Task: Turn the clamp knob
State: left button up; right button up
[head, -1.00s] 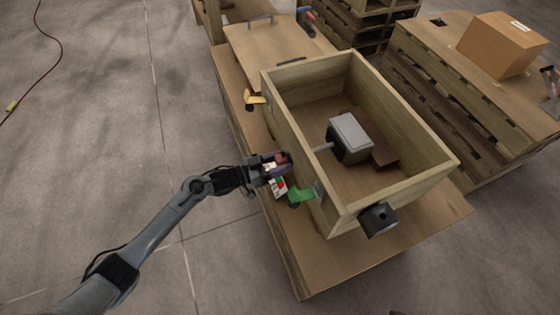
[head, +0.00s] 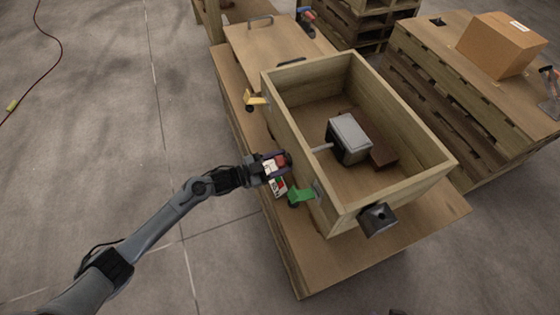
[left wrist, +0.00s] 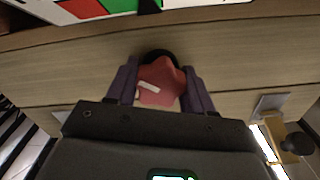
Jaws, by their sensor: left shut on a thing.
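The clamp knob is a red, lobed knob (left wrist: 160,82) with a white mark on it, on the outer side of the wooden crate (head: 289,127). My left gripper (head: 277,161) is at the crate's left wall, and its purple fingers sit on either side of the knob. In the left wrist view the fingers (left wrist: 160,88) are shut on the red knob. Behind the knob a dark round part shows against the wood. In the head view the fingers hide much of the knob. My right gripper is not in view.
A grey-topped box (head: 349,138) sits inside the crate. A green clamp handle (head: 300,197) and a yellow one (head: 254,100) stick out from the crate's left wall. A white, red and green label (head: 278,187) lies below the gripper. Open floor is at left.

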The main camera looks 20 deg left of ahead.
pick_arm(q)
jog(key=shift+d+r+m, duration=0.1)
jog(key=shift+r+m, duration=0.3)
jog(key=shift+r, duration=0.05)
jog(key=o, duration=0.7)
jog(key=shift+o, duration=1.4)
jog(key=shift+f, duration=0.1)
jog(key=shift+o, duration=0.2)
jog(key=shift+f, duration=0.15)
jog(key=p+v, duration=0.3)
jog(key=v, duration=0.8)
